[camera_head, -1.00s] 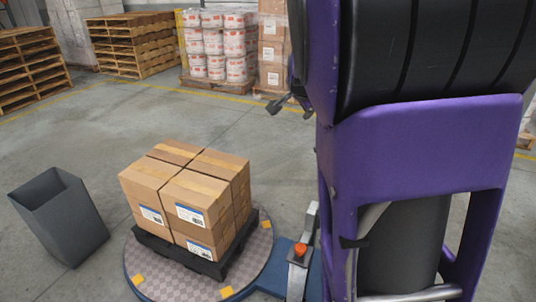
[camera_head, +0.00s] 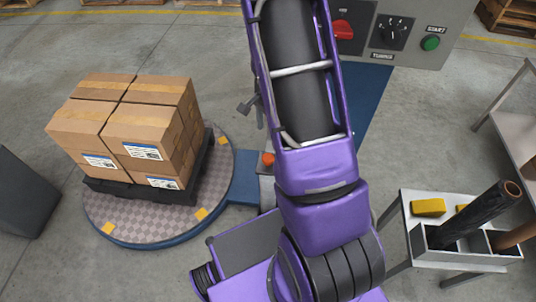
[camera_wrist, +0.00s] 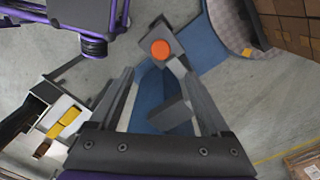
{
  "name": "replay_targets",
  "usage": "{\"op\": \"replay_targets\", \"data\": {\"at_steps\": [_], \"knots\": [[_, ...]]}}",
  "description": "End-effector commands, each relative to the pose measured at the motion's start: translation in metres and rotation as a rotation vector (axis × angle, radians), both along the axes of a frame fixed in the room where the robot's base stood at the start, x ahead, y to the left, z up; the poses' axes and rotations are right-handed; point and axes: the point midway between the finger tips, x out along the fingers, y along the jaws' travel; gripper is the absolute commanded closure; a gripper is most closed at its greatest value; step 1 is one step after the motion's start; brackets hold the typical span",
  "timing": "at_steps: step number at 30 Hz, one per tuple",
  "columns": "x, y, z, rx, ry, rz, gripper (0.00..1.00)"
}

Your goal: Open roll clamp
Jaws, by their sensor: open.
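An orange round knob (camera_wrist: 160,49) sits on a grey metal arm (camera_wrist: 178,64), beside the blue base of the turntable machine. I take this to be the roll clamp, but cannot tell its state. In the head view the orange knob (camera_head: 268,159) shows just left of my purple arm, which hides much of the part around it. My gripper (camera_wrist: 162,74) is open and empty in the wrist view, its fingers on either side of the line to the knob, apart from it. In the head view the gripper is not clearly seen.
Boxes (camera_head: 130,120) stand on a black pallet on the round turntable (camera_head: 145,222). A control panel (camera_head: 405,35) with a red switch, a dial and a green button is at the back. A small table (camera_head: 408,200) with rolls is at right. A grey bin (camera_head: 22,195) is at left.

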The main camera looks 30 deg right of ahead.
Motion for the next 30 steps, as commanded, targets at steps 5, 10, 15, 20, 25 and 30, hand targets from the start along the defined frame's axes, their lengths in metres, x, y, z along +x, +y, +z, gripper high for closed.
{"op": "replay_targets", "data": {"at_steps": [5, 10, 15, 20, 25, 30], "knots": [[-0.001, 0.000, -0.044, 0.000, 0.003, -0.002, 0.19], [-0.001, 0.000, -0.080, 0.001, 0.001, -0.001, 0.19], [0.000, 0.000, -0.108, 0.000, 0.000, -0.001, 0.19], [0.000, -0.001, -0.122, -0.001, -0.001, -0.001, 0.19], [0.001, -0.001, -0.126, -0.002, -0.002, -0.001, 0.19], [0.001, 0.000, -0.126, -0.002, -0.002, -0.001, 0.19]]}}
